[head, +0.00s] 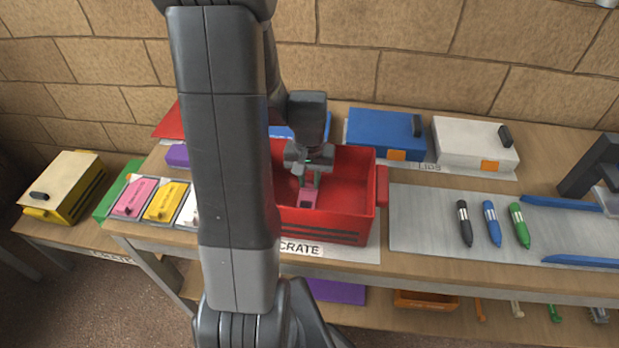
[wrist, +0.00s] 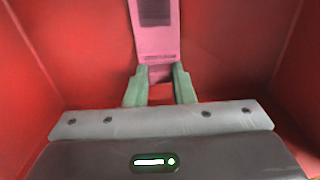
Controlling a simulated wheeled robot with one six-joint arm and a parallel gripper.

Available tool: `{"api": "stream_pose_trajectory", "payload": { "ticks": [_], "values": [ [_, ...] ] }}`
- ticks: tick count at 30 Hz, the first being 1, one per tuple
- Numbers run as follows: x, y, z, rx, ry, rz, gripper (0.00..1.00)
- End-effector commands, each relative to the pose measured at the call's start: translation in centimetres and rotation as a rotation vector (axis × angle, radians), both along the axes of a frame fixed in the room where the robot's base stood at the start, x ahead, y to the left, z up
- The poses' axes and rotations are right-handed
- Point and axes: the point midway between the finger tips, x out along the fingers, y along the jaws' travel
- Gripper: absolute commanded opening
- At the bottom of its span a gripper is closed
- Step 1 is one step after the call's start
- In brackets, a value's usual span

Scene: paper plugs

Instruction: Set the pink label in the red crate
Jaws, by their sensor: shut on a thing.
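The red crate (head: 340,226) stands open on the table in the middle of the head view, and its red walls fill the wrist view (wrist: 60,60). My gripper (head: 309,178) is down inside the crate. Its green fingers (wrist: 160,84) are shut on the pink label (wrist: 157,42), a flat strip with a dark patch. The label also shows below the fingers in the head view (head: 306,200). It is inside the crate walls, close to the floor; I cannot tell whether it touches the floor.
A tray at the left holds a pink card (head: 133,198) and a yellow card (head: 167,202). Black, blue and green markers (head: 491,222) lie on a grey mat (head: 420,215) to the right. My arm hides part of the table.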

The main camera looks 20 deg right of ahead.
Motion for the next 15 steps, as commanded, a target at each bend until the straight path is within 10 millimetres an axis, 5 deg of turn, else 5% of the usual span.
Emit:
{"api": "stream_pose_trajectory", "payload": {
  "ticks": [3, 4, 7, 15],
  "values": [
    [0.00, 0.00, -0.46, 0.000, 0.000, 0.000, 0.01],
    [0.00, 0.00, -0.35, 0.000, 0.000, 0.000, 0.26],
    [-0.01, 0.00, -0.29, 0.000, 0.000, 0.000, 0.44],
    [-0.01, 0.00, -0.18, 0.000, 0.000, 0.000, 0.44]
  ]
}}
